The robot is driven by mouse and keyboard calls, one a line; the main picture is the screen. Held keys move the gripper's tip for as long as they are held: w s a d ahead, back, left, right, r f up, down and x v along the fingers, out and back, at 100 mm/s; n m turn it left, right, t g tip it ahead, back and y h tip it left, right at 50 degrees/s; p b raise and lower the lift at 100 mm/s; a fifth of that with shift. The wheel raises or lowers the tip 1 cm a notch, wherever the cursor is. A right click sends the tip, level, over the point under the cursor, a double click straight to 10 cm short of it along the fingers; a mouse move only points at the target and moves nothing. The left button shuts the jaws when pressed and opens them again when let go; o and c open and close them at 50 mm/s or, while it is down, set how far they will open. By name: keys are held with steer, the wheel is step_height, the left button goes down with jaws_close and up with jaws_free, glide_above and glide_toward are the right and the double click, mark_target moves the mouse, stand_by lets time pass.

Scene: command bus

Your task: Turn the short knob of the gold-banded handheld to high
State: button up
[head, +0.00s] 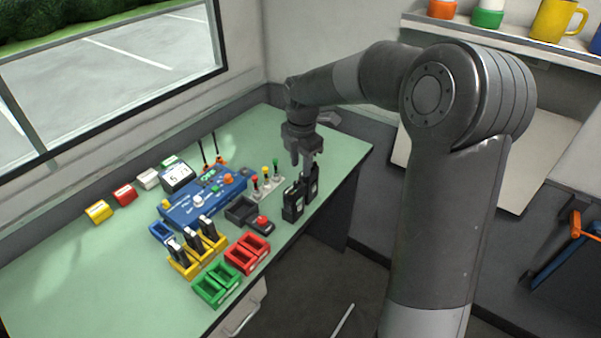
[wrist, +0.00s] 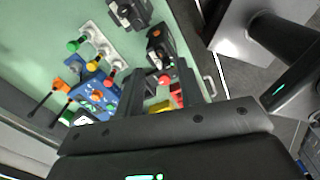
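Two black handhelds stand near the right end of the green desk. The front one (head: 292,203) also shows in the wrist view (wrist: 160,45), with a small orange-gold mark near its top that may be the gold band. The rear one (head: 312,184) shows in the wrist view (wrist: 130,12) with a pale knob-like part. I cannot clearly tell which knob is the short one or where it points. My gripper (head: 302,162) hangs fingers-down just above the handhelds. In the wrist view its fingers (wrist: 162,90) are apart with nothing held between them.
A panel with red, yellow and green levers (head: 266,186) stands just left of the handhelds. A black box with a red button (head: 262,222), a blue console (head: 205,197) and red bins (head: 247,253) are nearby. The desk's right edge is close.

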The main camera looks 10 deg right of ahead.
mark_target(300, 180)
step_height(300, 180, up, 6)
stand_by(0.5)
steer(key=f+n, duration=0.1)
steer(key=f, duration=0.2)
steer(key=f+n, duration=0.1)
steer(key=f, duration=0.3)
steer(key=f+n, duration=0.1)
steer(key=f, duration=0.2)
steer(key=shift+w+a+f+n+g, duration=0.1)
steer(key=shift+w+f+n+g, duration=0.1)
steer(key=shift+f+n+g, duration=0.15)
steer(key=shift+h, duration=0.3)
steer(key=shift+c, duration=0.5)
jaws_close()
